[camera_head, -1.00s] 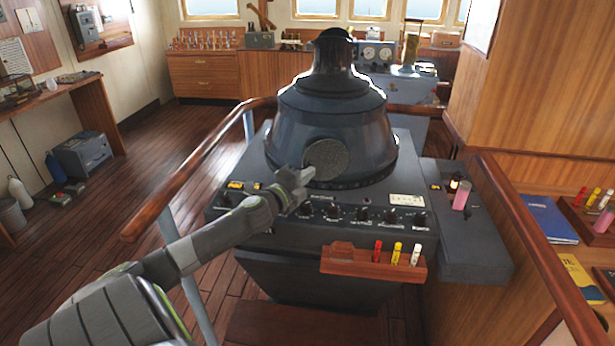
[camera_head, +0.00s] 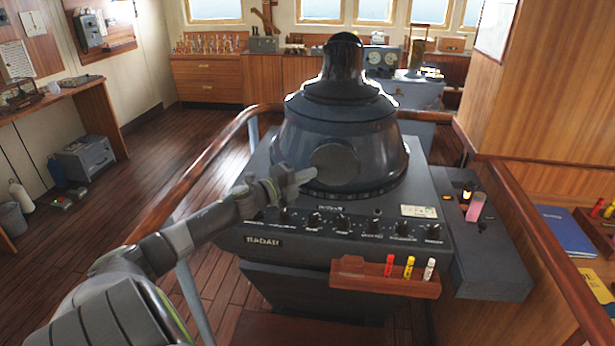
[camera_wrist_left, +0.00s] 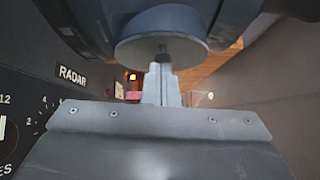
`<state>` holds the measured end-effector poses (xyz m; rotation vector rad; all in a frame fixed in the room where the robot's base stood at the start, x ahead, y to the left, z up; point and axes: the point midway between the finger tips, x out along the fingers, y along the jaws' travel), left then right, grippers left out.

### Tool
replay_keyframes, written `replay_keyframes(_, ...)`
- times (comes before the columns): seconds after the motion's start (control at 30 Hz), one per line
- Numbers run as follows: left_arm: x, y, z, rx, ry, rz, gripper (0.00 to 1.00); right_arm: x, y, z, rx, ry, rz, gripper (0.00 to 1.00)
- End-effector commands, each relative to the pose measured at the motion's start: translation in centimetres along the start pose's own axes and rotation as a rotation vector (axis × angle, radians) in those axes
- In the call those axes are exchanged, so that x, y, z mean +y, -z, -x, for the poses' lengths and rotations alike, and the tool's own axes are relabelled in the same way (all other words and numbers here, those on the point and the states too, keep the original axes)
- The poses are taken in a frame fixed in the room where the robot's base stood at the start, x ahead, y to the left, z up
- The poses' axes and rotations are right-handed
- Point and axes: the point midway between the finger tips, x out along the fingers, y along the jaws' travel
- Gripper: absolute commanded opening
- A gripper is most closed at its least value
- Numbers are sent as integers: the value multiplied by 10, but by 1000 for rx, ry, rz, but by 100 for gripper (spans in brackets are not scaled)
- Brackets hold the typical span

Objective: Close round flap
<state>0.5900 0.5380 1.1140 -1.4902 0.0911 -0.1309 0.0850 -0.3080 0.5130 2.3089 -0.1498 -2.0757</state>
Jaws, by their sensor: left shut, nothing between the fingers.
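The round flap (camera_head: 336,164) is a dark grey disc on the front of the dark radar hood (camera_head: 300,128). It also shows in the left wrist view as a grey disc (camera_wrist_left: 160,45) seen almost edge-on. My left gripper (camera_head: 310,174) is shut and empty, with its tips at the flap's lower left edge. In the left wrist view the shut fingers (camera_wrist_left: 161,85) reach just under the disc; I cannot tell whether they touch it. Whether the flap lies flat against the hood is hard to tell. My right gripper is not in view.
The radar console (camera_head: 300,240) has a row of black knobs below the hood. A wooden holder (camera_head: 350,280) with red, yellow and white markers juts from its front. A pink cylinder (camera_head: 475,207) stands at the right. A wooden rail (camera_head: 200,170) curves around the left.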

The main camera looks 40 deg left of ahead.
Motion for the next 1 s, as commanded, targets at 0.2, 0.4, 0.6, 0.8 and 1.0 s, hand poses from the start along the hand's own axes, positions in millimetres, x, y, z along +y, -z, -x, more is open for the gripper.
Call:
replay_keyframes(0.2, 0, -3, -1, -8, -1, 0, 0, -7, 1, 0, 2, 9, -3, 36)
replay_keyframes(0.4, -2, -4, -2, -10, 0, -3, 0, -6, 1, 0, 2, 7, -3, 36)
replay_keyframes(0.6, -3, -5, -3, -11, 1, -6, 0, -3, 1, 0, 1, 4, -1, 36)
replay_keyframes(0.8, -4, -5, -3, -11, 1, -6, 0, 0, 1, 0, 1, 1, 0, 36)
replay_keyframes(1.0, -3, -3, -2, -6, 1, -6, 0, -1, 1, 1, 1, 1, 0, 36)
